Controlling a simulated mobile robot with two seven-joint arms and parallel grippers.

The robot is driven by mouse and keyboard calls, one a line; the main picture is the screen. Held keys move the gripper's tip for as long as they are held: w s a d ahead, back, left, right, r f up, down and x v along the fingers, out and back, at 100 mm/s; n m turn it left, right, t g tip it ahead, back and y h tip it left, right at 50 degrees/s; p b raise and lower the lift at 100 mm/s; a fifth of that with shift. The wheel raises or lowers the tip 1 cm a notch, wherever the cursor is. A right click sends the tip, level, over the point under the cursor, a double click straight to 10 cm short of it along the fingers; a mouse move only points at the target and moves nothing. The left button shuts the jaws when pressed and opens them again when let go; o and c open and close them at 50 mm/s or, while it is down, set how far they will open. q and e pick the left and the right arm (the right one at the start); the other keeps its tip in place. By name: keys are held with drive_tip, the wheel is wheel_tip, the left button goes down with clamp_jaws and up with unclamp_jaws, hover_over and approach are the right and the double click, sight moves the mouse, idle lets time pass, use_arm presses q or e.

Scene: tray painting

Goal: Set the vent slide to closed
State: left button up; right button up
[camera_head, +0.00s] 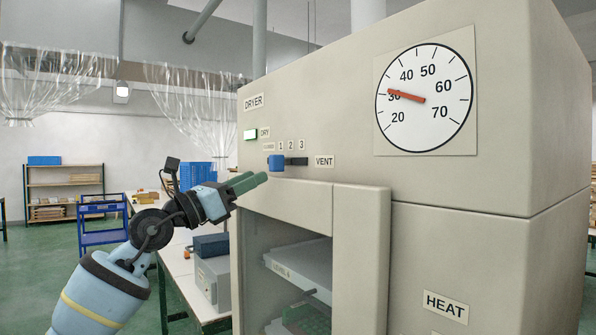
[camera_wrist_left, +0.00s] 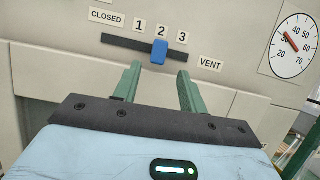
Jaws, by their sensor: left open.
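The blue vent slide knob (camera_wrist_left: 160,51) sits partway along its dark slot (camera_wrist_left: 125,44), near the 2 mark in the left wrist view. The CLOSED label (camera_wrist_left: 106,18) is at the slot's left end and the VENT label (camera_wrist_left: 210,64) at its right. In the head view the knob (camera_head: 276,162) sticks out from the panel and covers part of the slot. My left gripper (camera_head: 250,182) is open and empty. Its green fingers (camera_wrist_left: 158,76) are apart, just below the knob, with no visible contact. My right gripper is not in view.
Below the slide is an open chamber with a shelf (camera_head: 300,268). A bench with boxes (camera_head: 212,278) stands at the left, and shelving (camera_head: 64,190) behind.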

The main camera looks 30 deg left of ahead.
sight(271, 163)
use_arm(q)
drive_tip(key=p+x, duration=0.1)
drive_tip(key=x, duration=0.2)
drive_tip(key=r+x, duration=0.1)
drive_tip(key=x, duration=0.2)
drive_tip(key=shift+a+r+p, duration=0.15)
drive_tip(key=shift+a+p, duration=0.05)
drive_tip(key=shift+p, duration=0.15)
drive_tip(key=shift+w+d+r, duration=0.1)
drive_tip(key=shift+w+d, duration=0.15)
drive_tip(key=shift+w, duration=0.35)
clamp_jaws()
